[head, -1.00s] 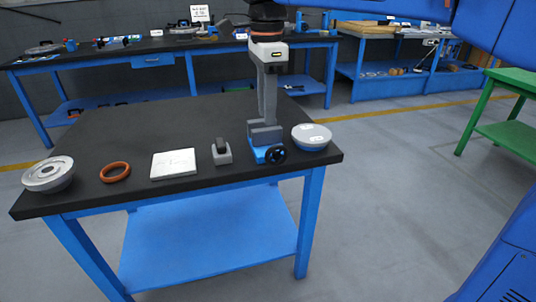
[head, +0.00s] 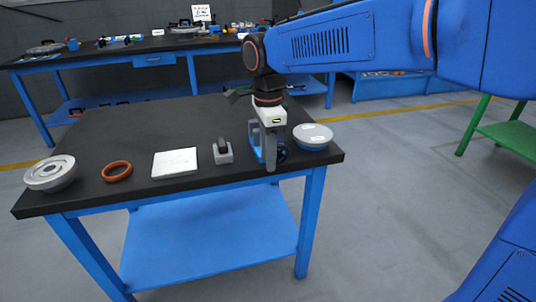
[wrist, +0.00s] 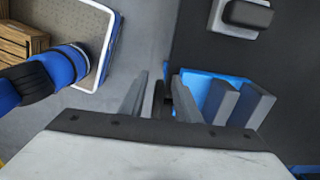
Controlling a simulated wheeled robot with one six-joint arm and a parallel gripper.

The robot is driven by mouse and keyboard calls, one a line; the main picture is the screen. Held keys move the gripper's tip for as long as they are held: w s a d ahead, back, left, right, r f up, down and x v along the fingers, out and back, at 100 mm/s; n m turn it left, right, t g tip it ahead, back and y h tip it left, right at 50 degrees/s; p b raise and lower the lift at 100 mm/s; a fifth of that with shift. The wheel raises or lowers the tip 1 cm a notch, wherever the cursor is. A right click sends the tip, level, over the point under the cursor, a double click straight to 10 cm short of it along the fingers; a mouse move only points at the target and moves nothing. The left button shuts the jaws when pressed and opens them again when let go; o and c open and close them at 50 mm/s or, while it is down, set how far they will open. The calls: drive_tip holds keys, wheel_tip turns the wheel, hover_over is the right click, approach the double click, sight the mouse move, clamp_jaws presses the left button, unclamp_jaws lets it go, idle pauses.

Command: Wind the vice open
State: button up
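The vice is blue with two grey jaws and a black handwheel, near the table's front right corner. In the head view my gripper (head: 269,158) points down in front of it and hides much of it; part of the handwheel (head: 281,154) shows. In the wrist view the vice (wrist: 205,84) lies right of my fingers, with its grey jaws (wrist: 250,108) standing a small gap apart. My gripper (wrist: 160,105) is open, its fingers on either side of the dark handwheel (wrist: 160,100), seen nearly edge-on. Whether either finger touches the wheel is unclear.
The table's rear is clear.

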sight(282, 146)
clamp_jaws()
drive_tip(key=shift+d+r+y, duration=0.1)
drive_tip(key=shift+y, duration=0.2)
drive_tip(key=y, duration=0.2)
drive_tip(key=g+y, duration=0.1)
drive_tip(key=shift+w+d+r, duration=0.15)
drive_tip(key=shift+d+r, duration=0.1)
drive_tip(key=shift+r, duration=0.1)
drive_tip(key=y, duration=0.2)
drive_tip(key=g+y, duration=0.1)
drive_tip(key=shift+w+d+r+y, duration=0.1)
drive_tip(key=shift+d+r+y, duration=0.2)
drive_tip(key=shift+y, duration=0.1)
drive_tip(key=y, duration=0.2)
drive_tip(key=d+g+y, duration=0.1)
drive_tip(key=y, duration=0.2)
drive_tip(key=shift+w+r+g, duration=0.2)
drive_tip(key=shift+g, duration=0.1)
drive_tip(key=shift+w+d+g+y, duration=0.1)
drive_tip(key=shift+d+g+y, duration=0.15)
drive_tip(key=shift+y, duration=0.6)
drive_tip(key=shift+s+d+g+y, duration=0.1)
drive_tip(key=shift+d+g+y, duration=0.1)
drive_tip(key=shift+y, duration=0.6)
drive_tip(key=shift+w+d+g+y, duration=0.1)
drive_tip(key=shift+d+g+y, duration=0.15)
drive_tip(key=shift+y, duration=0.6)
